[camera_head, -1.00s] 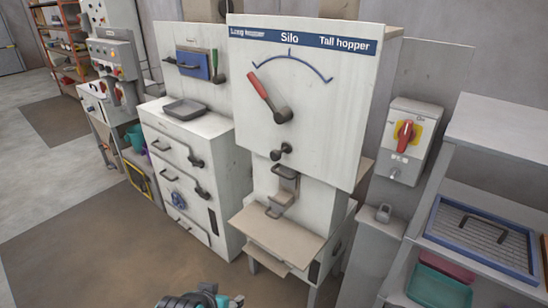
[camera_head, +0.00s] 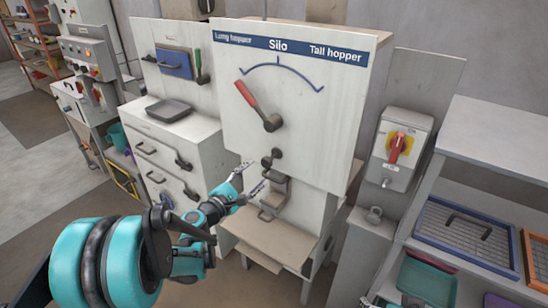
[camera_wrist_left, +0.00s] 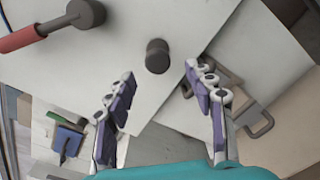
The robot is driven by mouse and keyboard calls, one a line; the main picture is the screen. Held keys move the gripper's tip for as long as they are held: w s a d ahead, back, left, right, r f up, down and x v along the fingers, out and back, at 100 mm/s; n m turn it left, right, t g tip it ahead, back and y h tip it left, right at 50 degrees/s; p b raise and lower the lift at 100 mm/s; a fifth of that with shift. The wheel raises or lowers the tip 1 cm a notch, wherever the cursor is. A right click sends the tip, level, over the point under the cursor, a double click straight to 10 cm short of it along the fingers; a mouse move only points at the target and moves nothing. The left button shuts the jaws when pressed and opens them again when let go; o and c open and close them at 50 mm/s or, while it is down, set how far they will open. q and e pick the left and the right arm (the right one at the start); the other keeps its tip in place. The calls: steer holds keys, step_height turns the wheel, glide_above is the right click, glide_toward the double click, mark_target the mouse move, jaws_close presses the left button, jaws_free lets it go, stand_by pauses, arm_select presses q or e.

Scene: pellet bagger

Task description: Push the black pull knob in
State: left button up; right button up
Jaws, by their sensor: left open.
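The black pull knob (camera_head: 272,157) sticks out of the white silo panel (camera_head: 310,150), below the red-handled lever (camera_head: 255,104). It also shows in the left wrist view (camera_wrist_left: 157,56), as a dark round stub seen nearly end-on. My left gripper (camera_head: 257,175) is open and empty, just left of and below the knob in the head view. In the left wrist view its fingers (camera_wrist_left: 160,80) stand on either side below the knob, which lies beyond the tips in line with the gap. I see no contact.
A metal bracket (camera_head: 272,196) sits under the panel, close to my left gripper, above a tan shelf (camera_head: 275,240). A switch box with a red handle (camera_head: 397,148) stands at right. A drawer cabinet with a dark tray (camera_head: 168,108) is at left.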

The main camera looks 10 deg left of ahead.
mark_target(265, 165)
arm_select(q)
steer(key=b+x, duration=0.1)
steer(key=x, duration=0.5)
steer(key=shift+w+b, duration=0.35)
steer(key=shift+w, duration=0.05)
steer(key=shift+w+d+r, duration=0.1)
steer(key=shift+w+d, duration=0.15)
steer(key=shift+w, duration=0.35)
